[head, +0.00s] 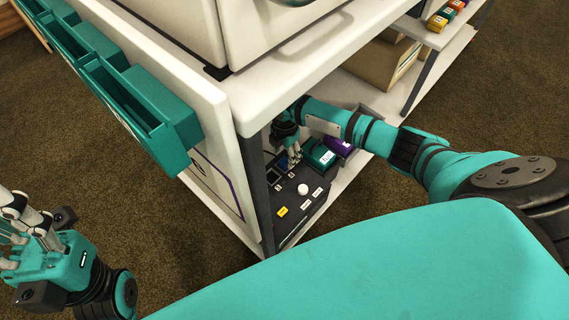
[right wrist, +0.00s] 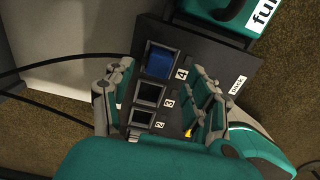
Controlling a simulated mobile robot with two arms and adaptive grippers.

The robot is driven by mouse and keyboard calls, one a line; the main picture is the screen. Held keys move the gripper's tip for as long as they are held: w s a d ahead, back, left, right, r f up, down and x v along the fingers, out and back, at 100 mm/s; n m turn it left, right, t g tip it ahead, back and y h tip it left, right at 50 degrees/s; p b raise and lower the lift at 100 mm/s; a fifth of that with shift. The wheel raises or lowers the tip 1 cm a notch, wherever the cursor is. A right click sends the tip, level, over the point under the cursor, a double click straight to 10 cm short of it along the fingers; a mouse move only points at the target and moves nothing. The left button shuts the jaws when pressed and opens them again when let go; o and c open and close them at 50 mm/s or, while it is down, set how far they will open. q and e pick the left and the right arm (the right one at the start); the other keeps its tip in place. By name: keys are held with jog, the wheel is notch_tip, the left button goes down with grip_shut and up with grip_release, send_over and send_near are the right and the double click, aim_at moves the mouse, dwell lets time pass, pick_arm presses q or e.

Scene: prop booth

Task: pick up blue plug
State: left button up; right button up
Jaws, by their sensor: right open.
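The blue plug (right wrist: 160,62) sits in the socket marked 4 at the far end of a dark panel (right wrist: 185,48) in the right wrist view. In the head view a small patch of blue (head: 283,162) shows beside my right gripper (head: 291,156). My right gripper is open over the panel, and it also shows in the right wrist view (right wrist: 156,82). Its fingers stand on either side of the socket row, and I see nothing held. My left gripper (head: 15,238) is at the left edge of the head view, its fingertips partly cut off.
Sockets 3 (right wrist: 149,93) and 2 look empty. A teal container (head: 320,156) and a purple one (head: 341,147) stand beside it. The white tabletop (head: 290,75) is above.

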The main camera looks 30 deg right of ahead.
aim_at(285, 161)
notch_tip(285, 161, down, 3)
jog(key=shift+a+f+b, duration=0.1)
jog(key=shift+f+b, duration=0.05)
jog(key=shift+b, duration=0.3)
jog(key=shift+c, duration=0.4)
grip_shut()
